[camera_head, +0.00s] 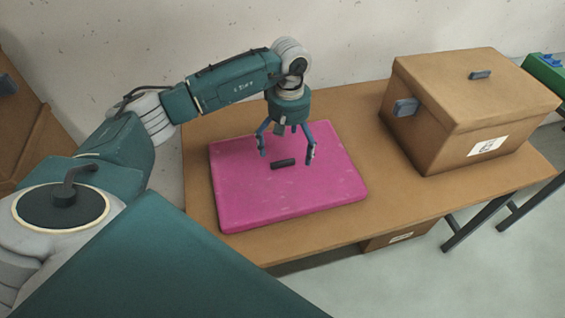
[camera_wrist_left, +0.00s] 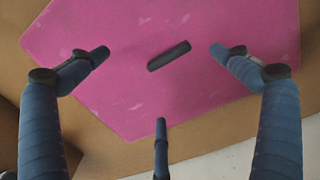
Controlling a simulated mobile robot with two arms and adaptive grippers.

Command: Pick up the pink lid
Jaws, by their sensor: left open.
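The pink lid (camera_head: 240,196) lies flat on the brown table. A short dark handle (camera_head: 283,163) sits at its middle. My left gripper (camera_head: 287,160) points down above the lid with its fingers spread around the handle. In the left wrist view the lid (camera_wrist_left: 200,95) fills most of the upper picture, and its handle (camera_wrist_left: 169,55) lies between the open, empty fingers (camera_wrist_left: 158,72). The fingers look apart from the handle. My right gripper is not in view.
A closed brown box (camera_head: 430,115) with grey handles and a white label stands on the table (camera_head: 370,225) to the right of the lid. Another brown box (camera_head: 400,238) shows below the table. A green thing (camera_head: 543,72) is at the far right edge.

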